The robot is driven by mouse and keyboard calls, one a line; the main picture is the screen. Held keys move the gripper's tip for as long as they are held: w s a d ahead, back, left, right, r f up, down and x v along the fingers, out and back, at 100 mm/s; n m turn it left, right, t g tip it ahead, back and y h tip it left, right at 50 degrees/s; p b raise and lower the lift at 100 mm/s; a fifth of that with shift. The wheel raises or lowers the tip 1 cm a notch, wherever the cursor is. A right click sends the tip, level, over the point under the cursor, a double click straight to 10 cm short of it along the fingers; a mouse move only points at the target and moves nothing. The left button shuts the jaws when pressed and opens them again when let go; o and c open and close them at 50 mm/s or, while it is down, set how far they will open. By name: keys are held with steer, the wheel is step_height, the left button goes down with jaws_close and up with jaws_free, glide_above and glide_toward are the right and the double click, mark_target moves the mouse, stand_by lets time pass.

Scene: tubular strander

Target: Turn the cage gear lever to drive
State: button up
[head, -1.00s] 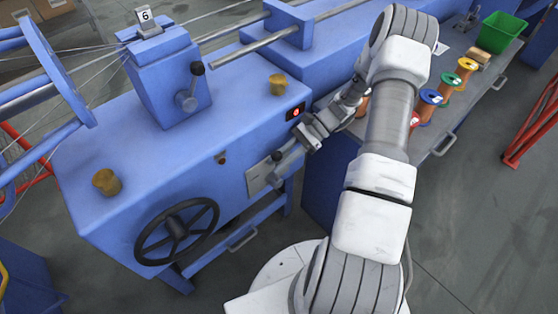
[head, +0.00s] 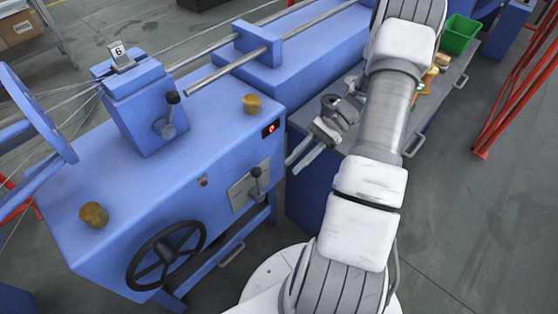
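A lever with a dark knob (head: 256,172) stands out from a pale metal plate (head: 238,193) on the front of the blue machine; in the picture it points upward. A second lever with a black knob (head: 172,98) is on the raised block marked 6. I cannot read which one is labelled as the cage gear lever. My gripper (head: 296,163) is to the right of the plate lever, apart from it. Its two fingers look spread and empty, pointing down-left. My arm hides part of the bench behind.
A black handwheel (head: 166,255) is on the machine's front, left of the plate. A small red-lit switch (head: 270,129) sits above the plate. A bench to the right carries a green bin (head: 460,35) and spools, mostly behind my arm. Red rails (head: 515,90) stand at right.

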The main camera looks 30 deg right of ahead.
steer(key=shift+s+d+r, duration=0.3)
steer(key=shift+s+d, duration=0.05)
steer(key=shift+d, duration=0.1)
